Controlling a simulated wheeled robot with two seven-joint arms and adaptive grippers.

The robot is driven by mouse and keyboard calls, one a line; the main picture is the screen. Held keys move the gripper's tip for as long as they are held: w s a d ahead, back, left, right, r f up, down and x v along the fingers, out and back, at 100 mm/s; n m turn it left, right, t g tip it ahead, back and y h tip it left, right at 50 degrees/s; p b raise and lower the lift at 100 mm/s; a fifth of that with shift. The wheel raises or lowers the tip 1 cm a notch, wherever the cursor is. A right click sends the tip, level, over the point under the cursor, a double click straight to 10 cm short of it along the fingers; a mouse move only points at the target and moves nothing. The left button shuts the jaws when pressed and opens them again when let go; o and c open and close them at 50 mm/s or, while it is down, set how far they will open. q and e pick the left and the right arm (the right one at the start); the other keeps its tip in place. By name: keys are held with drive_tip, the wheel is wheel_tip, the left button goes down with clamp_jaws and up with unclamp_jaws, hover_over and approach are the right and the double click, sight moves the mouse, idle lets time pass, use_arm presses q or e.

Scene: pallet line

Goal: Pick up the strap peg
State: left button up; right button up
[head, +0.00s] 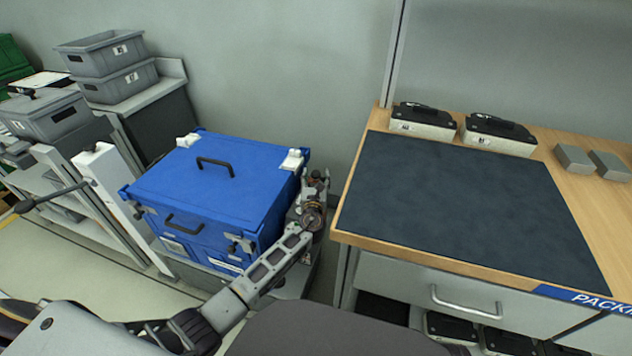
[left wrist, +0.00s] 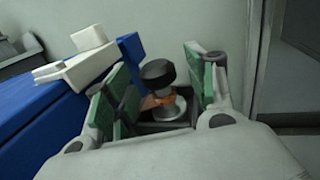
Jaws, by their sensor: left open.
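The strap peg (left wrist: 159,74) shows in the left wrist view as a black round knob on a pale metal stem and flange, with an orange band around the stem. It stands upright between the fingers of my left gripper (left wrist: 166,84), which is open. The green-padded fingers are on either side of it, and I see no grip on it. In the head view my left gripper (head: 314,190) is beside the right side of the blue case, and the peg is too small and covered to make out well. My right gripper is not in view.
The blue case (head: 215,185) with white corner pieces stands close to the left of my gripper. A wooden bench with a dark mat (head: 460,200) is close to the right. Grey bins (head: 105,65) stand at the back left. The gap between case and bench is narrow.

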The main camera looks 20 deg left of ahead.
use_arm(q)
drive_tip(key=shift+w+a, duration=0.1)
drive_tip(key=shift+w, duration=0.3)
drive_tip(key=shift+c, duration=0.4)
clamp_jaws()
